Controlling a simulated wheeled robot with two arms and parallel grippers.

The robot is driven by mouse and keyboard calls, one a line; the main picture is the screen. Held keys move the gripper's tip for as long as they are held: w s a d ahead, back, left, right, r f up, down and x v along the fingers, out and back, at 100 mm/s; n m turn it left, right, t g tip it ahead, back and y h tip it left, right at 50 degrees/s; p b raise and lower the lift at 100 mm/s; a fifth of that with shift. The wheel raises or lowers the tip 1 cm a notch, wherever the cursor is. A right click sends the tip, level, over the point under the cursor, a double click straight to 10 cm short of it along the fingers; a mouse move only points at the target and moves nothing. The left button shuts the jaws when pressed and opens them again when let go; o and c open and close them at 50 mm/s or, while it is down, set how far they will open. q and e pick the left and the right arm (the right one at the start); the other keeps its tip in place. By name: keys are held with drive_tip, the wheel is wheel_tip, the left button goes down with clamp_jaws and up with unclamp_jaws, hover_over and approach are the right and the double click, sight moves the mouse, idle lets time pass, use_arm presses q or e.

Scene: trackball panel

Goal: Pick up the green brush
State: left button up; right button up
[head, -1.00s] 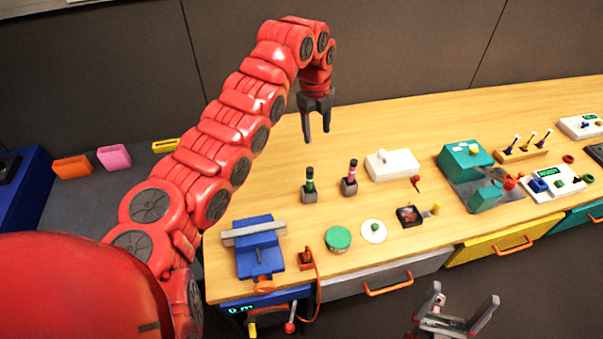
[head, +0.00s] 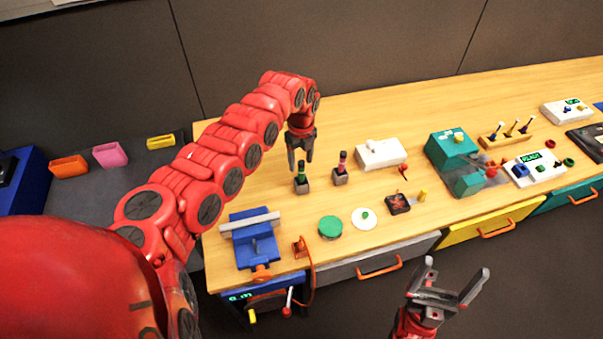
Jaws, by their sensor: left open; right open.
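The green brush (head: 301,171) stands upright in a small grey holder (head: 302,187) on the wooden bench, with a dark upper end. My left gripper (head: 300,170) is open, pointing down, with its fingertips around or just in front of the brush's upper part. I cannot tell whether the fingers touch it. A pink brush (head: 342,163) stands in its own grey holder just to the right. My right gripper (head: 454,284) is open and empty, in front of the bench near the yellow drawer.
A blue vise (head: 252,240) is at the bench's left front. A green round lid (head: 330,227), a white disc (head: 365,217) and a white box (head: 381,153) stand near the brushes. A teal machine (head: 455,160) is further right. Bare wood lies behind the brushes.

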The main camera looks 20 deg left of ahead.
sight(301, 171)
use_arm(q)
drive_tip(key=f, duration=0.1)
drive_tip(key=f+p, duration=0.1)
drive_tip(key=f, duration=0.1)
drive_tip(key=shift+s+d+f+p, duration=0.3)
drive_tip(key=shift+s+f+p, duration=0.05)
drive_tip(key=shift+s+p, duration=0.05)
drive_tip(key=shift+a+f, duration=0.15)
drive_tip(key=shift+f, duration=0.15)
clamp_jaws()
